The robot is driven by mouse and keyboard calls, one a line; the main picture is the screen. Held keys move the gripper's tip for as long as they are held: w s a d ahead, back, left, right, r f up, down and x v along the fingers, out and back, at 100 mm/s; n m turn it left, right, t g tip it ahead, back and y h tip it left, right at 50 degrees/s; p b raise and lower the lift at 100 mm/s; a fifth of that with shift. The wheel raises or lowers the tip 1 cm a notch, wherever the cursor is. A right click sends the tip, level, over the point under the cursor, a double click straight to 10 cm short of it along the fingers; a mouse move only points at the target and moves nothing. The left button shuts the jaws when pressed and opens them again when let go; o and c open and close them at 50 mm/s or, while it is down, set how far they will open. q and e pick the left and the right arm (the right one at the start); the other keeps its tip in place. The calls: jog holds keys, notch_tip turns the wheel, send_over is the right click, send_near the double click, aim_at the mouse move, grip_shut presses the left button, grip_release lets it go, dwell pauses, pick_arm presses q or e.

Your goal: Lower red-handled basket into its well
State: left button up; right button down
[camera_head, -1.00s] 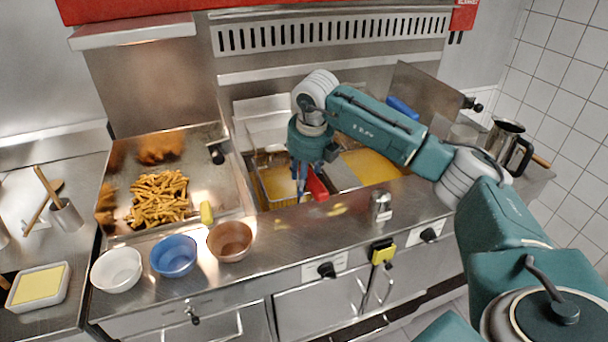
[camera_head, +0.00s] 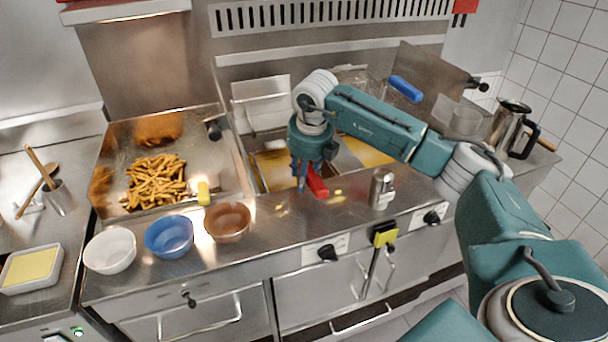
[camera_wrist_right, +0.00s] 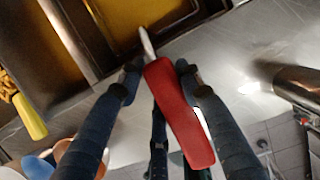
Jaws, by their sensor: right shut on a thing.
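The red handle (camera_head: 317,180) of the basket shows at the front edge of the left fryer well (camera_head: 268,160). My right gripper (camera_head: 303,175) is shut on this handle. My left gripper is not in view.
A blue handle (camera_head: 405,88) stands behind my right arm. A steel shaker (camera_head: 382,188) is on the front ledge, right of my gripper. White, blue and brown bowls (camera_head: 228,222) stand left. A fries tray (camera_head: 120,165) is left of the wells. A steel jug (camera_head: 507,128) stands right.

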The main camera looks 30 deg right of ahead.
jog(key=shift+f+b, duration=0.3)
jog(key=shift+f, duration=0.05)
jog(key=c, duration=1.1)
grip_release()
jog(key=v, duration=1.2)
jog(key=shift+s, duration=0.1)
